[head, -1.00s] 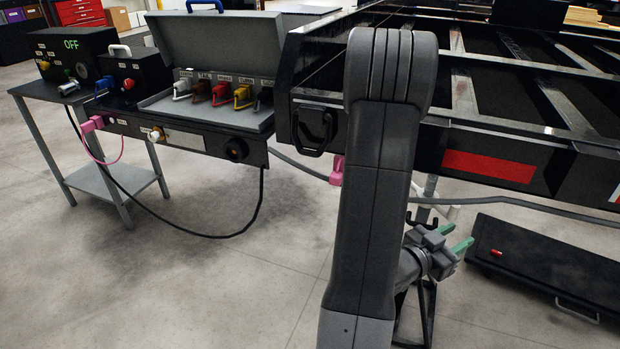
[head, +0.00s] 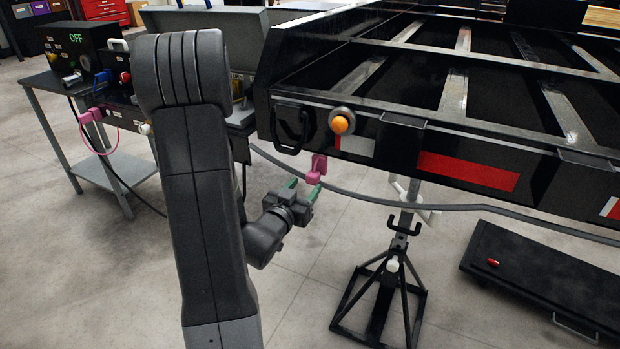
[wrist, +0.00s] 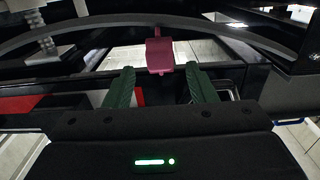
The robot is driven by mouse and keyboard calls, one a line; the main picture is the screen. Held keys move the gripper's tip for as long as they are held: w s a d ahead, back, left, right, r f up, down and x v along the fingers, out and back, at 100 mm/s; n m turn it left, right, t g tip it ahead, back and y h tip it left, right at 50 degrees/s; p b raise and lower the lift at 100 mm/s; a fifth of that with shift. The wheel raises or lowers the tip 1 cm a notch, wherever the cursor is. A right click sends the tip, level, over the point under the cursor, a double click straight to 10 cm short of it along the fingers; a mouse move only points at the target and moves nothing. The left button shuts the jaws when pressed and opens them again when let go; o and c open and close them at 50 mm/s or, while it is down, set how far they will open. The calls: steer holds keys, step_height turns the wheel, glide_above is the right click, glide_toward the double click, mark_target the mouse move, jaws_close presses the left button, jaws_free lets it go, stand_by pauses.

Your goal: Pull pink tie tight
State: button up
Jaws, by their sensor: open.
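A pink tie (head: 316,168) hangs on the grey cable (head: 350,190) under the near corner of the black trailer frame (head: 480,135). It also shows in the wrist view (wrist: 159,52), just beyond and between my fingertips. My gripper (head: 303,189) is open, with its green fingers pointing up toward the tie in the head view. In the wrist view my gripper (wrist: 161,80) has its fingers on either side below the tie's lower end, and nothing is held. I cannot tell whether a finger touches the tie. Another pink piece (head: 91,115) with a loop is on the box front at left.
An orange lamp (head: 340,122) and a black handle (head: 291,128) are on the trailer's end. A black jack stand (head: 383,290) stands right of my gripper. A dark creeper (head: 545,275) lies at right. The grey table (head: 118,168) is at left.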

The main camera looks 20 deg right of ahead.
mark_target(310, 180)
steer(key=x, duration=0.5)
steer(key=shift+w+d, duration=0.25)
steer(key=shift+d, duration=0.1)
